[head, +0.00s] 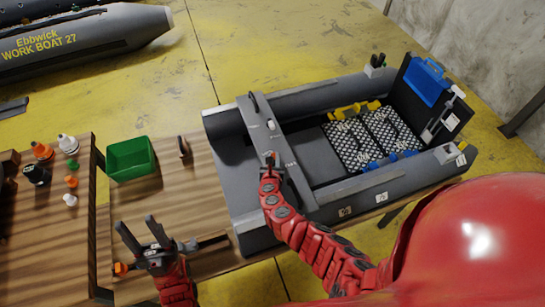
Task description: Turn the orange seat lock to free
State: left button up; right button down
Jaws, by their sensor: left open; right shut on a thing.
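The grey inflatable boat (345,211) lies at the right, with a grey seat bench (254,112) across it. The bench carries a black handle and small white markings. My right gripper (270,160) reaches down onto the bench top beside these markings. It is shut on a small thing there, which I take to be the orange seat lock. The jaws hide nearly all of the lock, so I cannot tell its angle. My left gripper (142,232) is open and empty over the wooden table (210,185), with its fingers pointing up in the picture.
A green bin (130,158) stands on the table, near a small orange-and-black item (184,146). Several bottles and caps stand at the left. The boat holds patterned panels (350,143), yellow and blue fittings and a blue case (427,82). Another boat (90,40) lies behind.

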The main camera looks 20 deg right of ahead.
jog(key=shift+f+m+g+h, duration=0.1)
jog(key=shift+m+g+h, duration=0.2)
jog(key=shift+m+h, duration=0.2)
jog(key=m+g+h+b, duration=0.1)
jog(key=m+h+b, duration=0.1)
jog(key=shift+f+m+g+h, duration=0.1)
jog(key=shift+m+g+h, duration=0.3)
jog(key=m+g+h+b, duration=0.1)
jog(key=b, duration=0.2)
jog(key=m+g+h+b, duration=0.1)
jog(key=m+g+b, duration=0.1)
jog(key=m+g+h+b, duration=0.1)
jog(key=m+b, duration=0.1)
jog(key=b, duration=0.1)
jog(key=shift+s+d+f+g+h+b, duration=0.25)
jog(key=shift+s+g+h+b, duration=0.05)
jog(key=shift+b, duration=0.05)
jog(key=m+g+b, duration=0.2)
jog(key=b, duration=0.4)
jog(key=m+g+h+b, duration=0.1)
jog(key=m+g+b, duration=0.1)
jog(key=b, duration=0.3)
jog(key=shift+s+d+r+g+b, duration=0.2)
jog(key=shift+g+b, duration=0.1)
jog(key=shift+b, duration=0.1)
jog(key=shift+r+m+g+b, duration=0.3)
jog(key=shift+m+g+b, duration=0.1)
jog(key=shift+b, duration=0.2)
jog(key=c, duration=0.8)
grip_release()
